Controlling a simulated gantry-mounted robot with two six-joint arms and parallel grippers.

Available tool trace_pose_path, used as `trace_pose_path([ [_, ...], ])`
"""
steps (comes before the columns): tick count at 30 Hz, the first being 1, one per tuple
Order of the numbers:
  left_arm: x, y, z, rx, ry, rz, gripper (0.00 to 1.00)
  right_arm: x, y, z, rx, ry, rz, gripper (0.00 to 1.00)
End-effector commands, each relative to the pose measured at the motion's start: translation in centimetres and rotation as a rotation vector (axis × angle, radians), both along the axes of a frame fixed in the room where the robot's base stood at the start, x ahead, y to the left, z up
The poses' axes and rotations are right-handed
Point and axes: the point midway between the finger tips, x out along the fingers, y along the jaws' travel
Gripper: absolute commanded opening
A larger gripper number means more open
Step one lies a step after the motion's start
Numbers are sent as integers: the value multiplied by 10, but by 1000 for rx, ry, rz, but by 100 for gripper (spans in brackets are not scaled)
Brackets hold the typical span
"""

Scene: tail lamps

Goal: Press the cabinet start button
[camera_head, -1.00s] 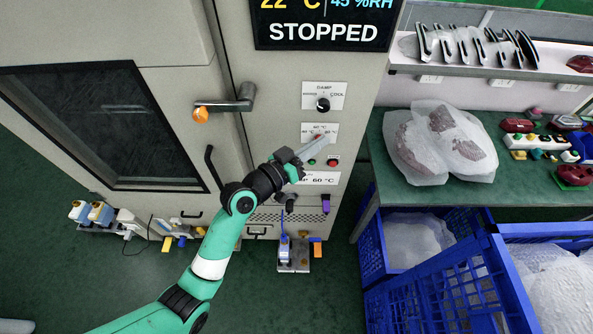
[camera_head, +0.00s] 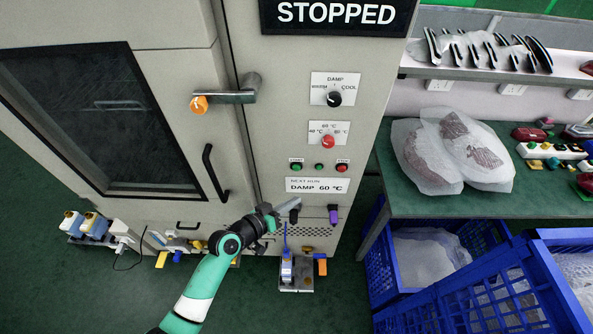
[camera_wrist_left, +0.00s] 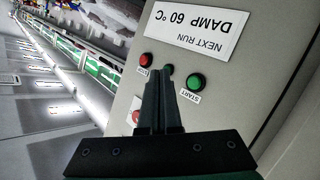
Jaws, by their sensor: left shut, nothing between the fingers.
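The green start button (camera_head: 296,167) is under a START label on the cabinet's control panel. It also shows in the left wrist view (camera_wrist_left: 193,82), to the right of my fingertips. A second, small green round part (camera_head: 319,167) and a red stop button (camera_head: 341,168) sit in the same row. My left gripper (camera_head: 294,204) is shut and empty, below the NEXT RUN DAMP 60 °C label (camera_head: 317,186) in the head view. In the left wrist view its shut fingers (camera_wrist_left: 160,77) point towards the button row; contact cannot be told. My right gripper is not in view.
The display (camera_head: 337,14) reads STOPPED. Above the buttons are a red temperature knob (camera_head: 328,142) and a black DAMP knob (camera_head: 334,99). The door handle (camera_head: 226,97) sticks out at left. A green table (camera_head: 540,206) and blue crates (camera_head: 385,257) stand at right.

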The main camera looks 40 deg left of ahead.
Motion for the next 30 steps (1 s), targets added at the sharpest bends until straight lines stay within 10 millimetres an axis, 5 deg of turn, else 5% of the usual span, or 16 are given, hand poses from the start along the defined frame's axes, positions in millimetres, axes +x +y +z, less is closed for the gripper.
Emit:
trace_pose_path([
  [21, 58, 51, -4, 1, -2, 0, 0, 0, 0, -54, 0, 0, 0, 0],
  [30, 66, 59, 0, 1, 0, 0, 0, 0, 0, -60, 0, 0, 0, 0],
])
